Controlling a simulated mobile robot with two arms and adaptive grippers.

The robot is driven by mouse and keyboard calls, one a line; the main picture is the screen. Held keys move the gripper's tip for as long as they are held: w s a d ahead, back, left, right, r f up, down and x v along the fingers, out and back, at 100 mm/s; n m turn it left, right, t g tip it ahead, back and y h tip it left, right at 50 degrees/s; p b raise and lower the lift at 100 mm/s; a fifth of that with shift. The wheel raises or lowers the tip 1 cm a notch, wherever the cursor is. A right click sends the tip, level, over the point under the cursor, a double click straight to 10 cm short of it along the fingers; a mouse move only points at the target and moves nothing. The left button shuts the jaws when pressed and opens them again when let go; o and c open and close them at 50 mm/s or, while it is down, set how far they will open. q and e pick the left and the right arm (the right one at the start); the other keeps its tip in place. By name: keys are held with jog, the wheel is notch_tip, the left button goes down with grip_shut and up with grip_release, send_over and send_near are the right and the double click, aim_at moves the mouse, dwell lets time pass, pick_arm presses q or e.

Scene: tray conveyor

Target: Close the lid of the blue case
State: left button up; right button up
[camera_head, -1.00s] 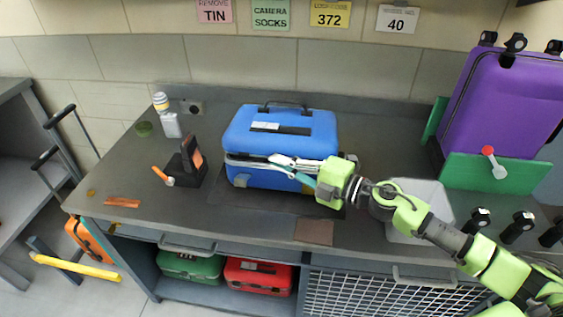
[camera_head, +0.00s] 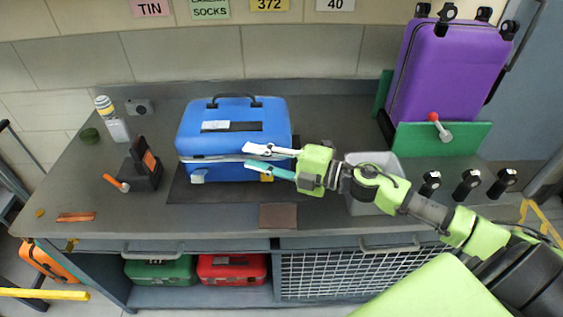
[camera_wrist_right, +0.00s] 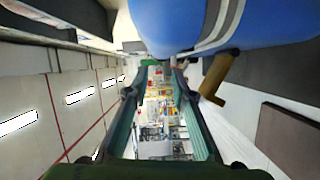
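In the right wrist view the open fingers (camera_wrist_right: 158,95) show below the case (camera_wrist_right: 265,22), near a brownish-yellow latch (camera_wrist_right: 214,78). My left gripper is not in view.
A grey bin (camera_head: 363,206) stands right of the case. A purple case (camera_head: 445,75) stands behind a green panel (camera_head: 455,140) at the back right. A dark holder (camera_head: 148,176) and a bottle (camera_head: 118,130) are on the left. A brown pad (camera_head: 278,216) lies in front.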

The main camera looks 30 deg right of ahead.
jog(key=v, duration=0.7)
jog(key=shift+a, duration=0.1)
jog(key=shift+f, duration=0.1)
dwell(0.4)
